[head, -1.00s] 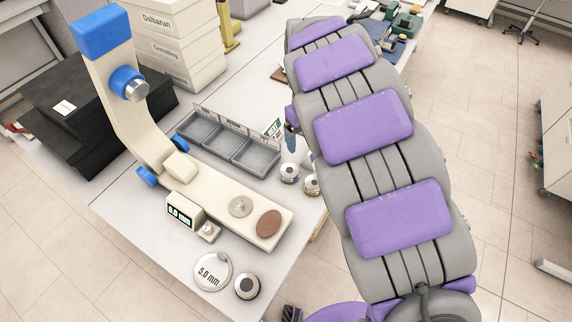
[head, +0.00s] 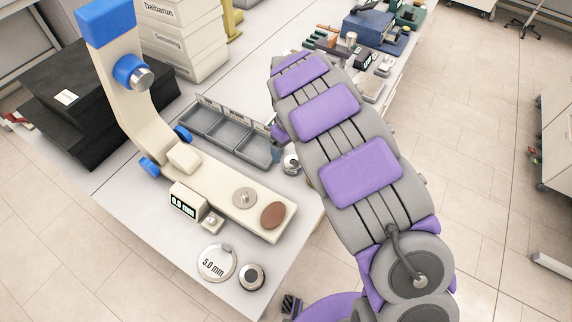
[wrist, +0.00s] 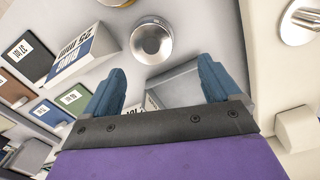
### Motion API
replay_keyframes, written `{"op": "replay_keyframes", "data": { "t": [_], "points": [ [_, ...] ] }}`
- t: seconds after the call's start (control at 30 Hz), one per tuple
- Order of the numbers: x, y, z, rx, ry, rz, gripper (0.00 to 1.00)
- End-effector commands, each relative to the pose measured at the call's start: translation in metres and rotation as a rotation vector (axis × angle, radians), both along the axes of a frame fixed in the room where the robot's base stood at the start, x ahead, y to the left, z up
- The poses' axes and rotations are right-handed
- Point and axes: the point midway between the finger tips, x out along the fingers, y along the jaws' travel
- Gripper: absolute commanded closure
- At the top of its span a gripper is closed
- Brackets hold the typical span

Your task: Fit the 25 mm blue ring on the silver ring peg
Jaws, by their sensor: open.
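My gripper (wrist: 162,85) is open in the wrist view, with two blue fingers apart and nothing held between them. In the head view it is mostly hidden behind my purple and grey arm. A sign with a blue band reading "RING 25 mm" (wrist: 72,48) lies up and left of the fingers in the wrist view. No blue ring can be clearly made out. A round silver piece (wrist: 151,40) stands just beyond the fingers; a silver round piece also shows beside my arm in the head view (head: 291,164). I cannot tell whether either is the ring peg.
A grey compartment tray (head: 222,134) lies left of my arm. A cream tester (head: 225,195) with blue knobs stands on the white table. A "5.0 mm" disc (head: 216,263) lies near the front edge. Labelled coloured blocks (wrist: 50,112) show at left in the wrist view.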

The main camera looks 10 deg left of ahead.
Motion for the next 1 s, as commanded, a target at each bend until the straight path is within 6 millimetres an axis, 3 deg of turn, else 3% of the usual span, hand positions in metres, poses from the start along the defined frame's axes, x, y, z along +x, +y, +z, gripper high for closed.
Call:
{"op": "replay_keyframes", "data": {
  "t": [0.13,0.27,0.47,0.6,0.87,1.0],
  "points": [
    [0.0,-0.007,-0.015,0.004,0.0,-0.004,0.1],
    [0.001,0.0,-0.023,-0.002,-0.001,-0.003,0.1],
    [0.003,0.013,-0.053,-0.012,-0.001,-0.001,0.1],
    [0.002,0.011,-0.07,-0.011,0.002,-0.002,0.1],
    [0.002,-0.001,-0.067,0.002,-0.001,-0.005,0.11],
    [0.002,0.0,-0.067,0.002,-0.001,-0.005,0.24]
  ]
}}
